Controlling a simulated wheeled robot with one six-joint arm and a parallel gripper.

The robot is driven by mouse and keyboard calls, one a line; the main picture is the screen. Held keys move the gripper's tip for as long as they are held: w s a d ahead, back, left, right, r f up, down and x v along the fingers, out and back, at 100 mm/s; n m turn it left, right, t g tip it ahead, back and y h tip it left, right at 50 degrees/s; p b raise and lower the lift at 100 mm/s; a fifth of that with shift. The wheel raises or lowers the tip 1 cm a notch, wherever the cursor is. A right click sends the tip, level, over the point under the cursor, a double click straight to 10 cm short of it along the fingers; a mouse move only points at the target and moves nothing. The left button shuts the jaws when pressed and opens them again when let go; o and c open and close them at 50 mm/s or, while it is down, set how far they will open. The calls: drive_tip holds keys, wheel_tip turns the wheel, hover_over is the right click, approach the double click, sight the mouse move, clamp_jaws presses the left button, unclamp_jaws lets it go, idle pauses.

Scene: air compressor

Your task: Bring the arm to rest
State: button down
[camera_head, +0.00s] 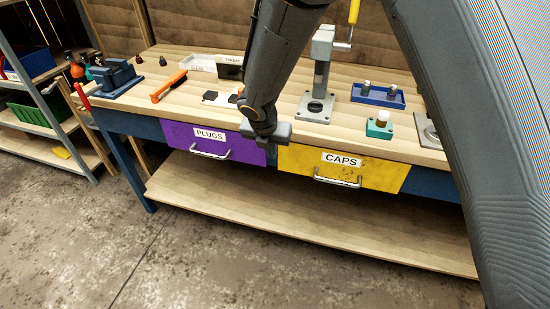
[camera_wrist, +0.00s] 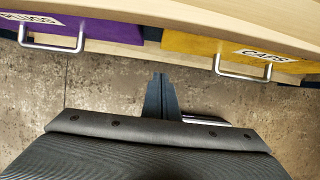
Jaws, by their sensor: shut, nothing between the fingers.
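My arm hangs down from the top of the head view, bent at the wrist. My gripper (camera_head: 270,133) is in front of the bench's front edge, near the gap between the two drawers. In the wrist view my gripper (camera_wrist: 160,78) shows its dark fingers together, with nothing between them and bare floor beyond. The purple PLUGS drawer (camera_head: 235,147) is to its left and the yellow CAPS drawer (camera_head: 370,172) to its right. Both drawers look closed. I cannot tell the exact gap between gripper and drawer fronts.
On the workbench (camera_head: 270,75) stand a grey press (camera_head: 318,75), a blue tray (camera_head: 378,96), a teal block (camera_head: 379,128), a blue vise (camera_head: 115,77) and an orange tool (camera_head: 168,86). A lower shelf (camera_head: 300,220) is bare. A rack (camera_head: 50,125) stands left. The floor in front is clear.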

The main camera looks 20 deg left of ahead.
drive_tip(key=shift+v, duration=1.25)
drive_tip(key=s+d+r+m+g, duration=0.1)
drive_tip(key=s+d+r+m, duration=0.15)
drive_tip(key=d+m, duration=0.8)
drive_tip(key=s+d+r+m+g, duration=0.1)
drive_tip(key=d+r+m, duration=0.2)
drive_tip(key=d+m, duration=0.8)
drive_tip(key=s+d+r+m+g, duration=0.1)
drive_tip(key=s+d+r+m, duration=0.1)
drive_tip(key=s+d+m, duration=1.1)
drive_tip(key=d+m, duration=0.1)
drive_tip(key=d, duration=0.2)
drive_tip(key=shift+d+r, duration=0.25)
drive_tip(key=shift+m, duration=0.25)
